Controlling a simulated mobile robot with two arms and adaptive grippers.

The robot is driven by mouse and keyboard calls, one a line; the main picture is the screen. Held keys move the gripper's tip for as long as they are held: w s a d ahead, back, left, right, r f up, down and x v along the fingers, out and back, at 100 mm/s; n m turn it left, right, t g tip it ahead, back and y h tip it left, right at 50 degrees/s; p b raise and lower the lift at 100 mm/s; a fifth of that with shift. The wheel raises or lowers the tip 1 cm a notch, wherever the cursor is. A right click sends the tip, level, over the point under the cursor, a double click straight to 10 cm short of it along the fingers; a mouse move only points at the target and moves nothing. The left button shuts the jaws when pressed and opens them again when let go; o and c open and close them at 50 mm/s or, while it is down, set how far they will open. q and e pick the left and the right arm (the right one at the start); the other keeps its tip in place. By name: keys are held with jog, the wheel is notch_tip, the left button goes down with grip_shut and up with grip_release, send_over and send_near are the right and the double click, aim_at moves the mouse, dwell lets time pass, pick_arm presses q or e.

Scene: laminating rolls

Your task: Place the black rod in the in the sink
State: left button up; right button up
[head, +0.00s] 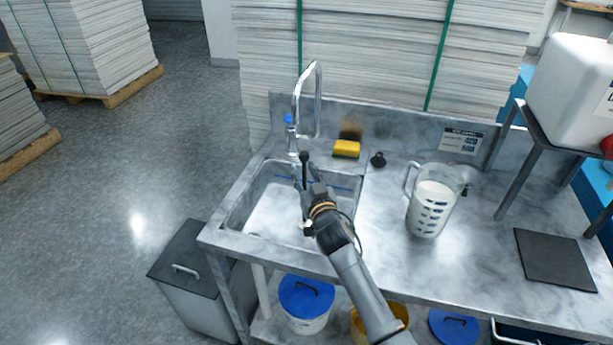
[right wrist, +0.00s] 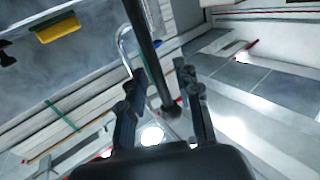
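My right gripper (head: 306,172) is over the sink at the rod. In the right wrist view the rod (right wrist: 148,50) runs from the top edge down to its knob, between the fingers of the right gripper (right wrist: 162,78). The fingers are spread, with a gap between the rod and the right-hand finger. I cannot tell whether the rod's lower end touches the sink floor. My left gripper is not in view.
A tall faucet (head: 297,100) rises behind the sink. A yellow sponge (head: 346,149) and a small black knob-shaped item (head: 378,160) lie on the counter. A measuring jug (head: 433,205) stands right of the sink. A white container (head: 570,85) sits on a raised shelf.

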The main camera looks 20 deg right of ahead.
jog(key=shift+r, duration=0.2)
jog(key=s+b, duration=0.1)
jog(key=s, duration=1.1)
jog(key=shift+f, duration=0.1)
